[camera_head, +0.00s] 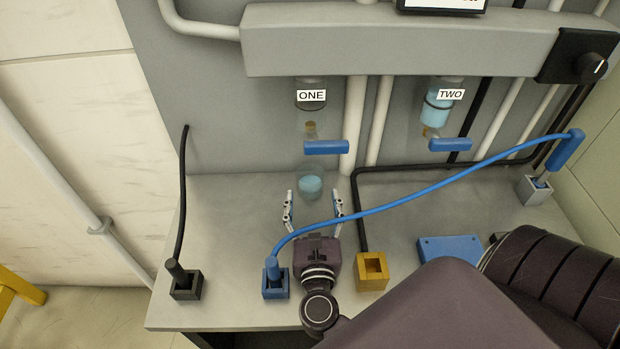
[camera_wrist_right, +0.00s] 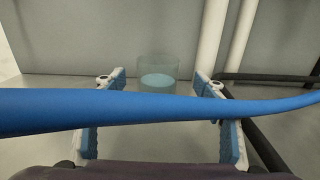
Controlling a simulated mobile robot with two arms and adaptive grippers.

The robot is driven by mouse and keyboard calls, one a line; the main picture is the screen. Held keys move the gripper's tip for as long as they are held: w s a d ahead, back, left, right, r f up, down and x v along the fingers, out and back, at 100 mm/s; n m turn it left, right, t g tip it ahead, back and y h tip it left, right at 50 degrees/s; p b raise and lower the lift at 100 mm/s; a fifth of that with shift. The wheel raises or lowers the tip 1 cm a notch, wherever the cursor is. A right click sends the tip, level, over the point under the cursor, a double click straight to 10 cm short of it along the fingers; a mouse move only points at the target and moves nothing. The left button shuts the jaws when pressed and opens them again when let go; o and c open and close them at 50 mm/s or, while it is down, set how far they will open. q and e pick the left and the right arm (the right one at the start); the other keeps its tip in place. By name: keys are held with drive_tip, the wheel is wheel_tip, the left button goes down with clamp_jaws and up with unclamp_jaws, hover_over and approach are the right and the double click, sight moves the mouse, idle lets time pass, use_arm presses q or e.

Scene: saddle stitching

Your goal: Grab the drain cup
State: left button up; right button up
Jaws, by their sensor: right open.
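The drain cup (camera_head: 311,182) is a clear cup with light blue liquid in it. It stands on the grey counter under the outlet labelled ONE. My right gripper (camera_head: 313,204) is open and empty, with its fingers pointing at the cup from the front. In the right wrist view the cup (camera_wrist_right: 158,76) shows between and beyond the two fingertips, apart from them. A blue cable (camera_wrist_right: 160,108) crosses in front of the wrist camera and hides part of the fingers. My left gripper does not show.
Blue valve handles (camera_head: 327,147) hang above the cup and under TWO (camera_head: 450,144). The blue cable (camera_head: 420,190) runs from a blue socket (camera_head: 276,287) over my right gripper to a grey socket (camera_head: 535,190). A yellow socket (camera_head: 372,271) stands right of the gripper, a black one (camera_head: 187,287) left.

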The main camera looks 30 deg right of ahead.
sight(310, 165)
drive_tip(key=x, duration=0.2)
drive_tip(key=p+x, duration=0.1)
drive_tip(key=x, duration=0.1)
drive_tip(key=p+x, duration=0.1)
drive_tip(key=x, duration=0.1)
drive_tip(key=shift+w+r, duration=0.3)
drive_tip(key=shift+w, duration=0.05)
drive_tip(key=shift+w+d+f, duration=0.1)
drive_tip(key=shift+w+d, duration=0.1)
drive_tip(key=shift+w, duration=0.05)
drive_tip(key=shift+c, duration=0.3)
drive_tip(key=c, duration=1.3)
drive_tip(key=shift+r+p, duration=0.2)
drive_tip(key=shift+p, duration=0.15)
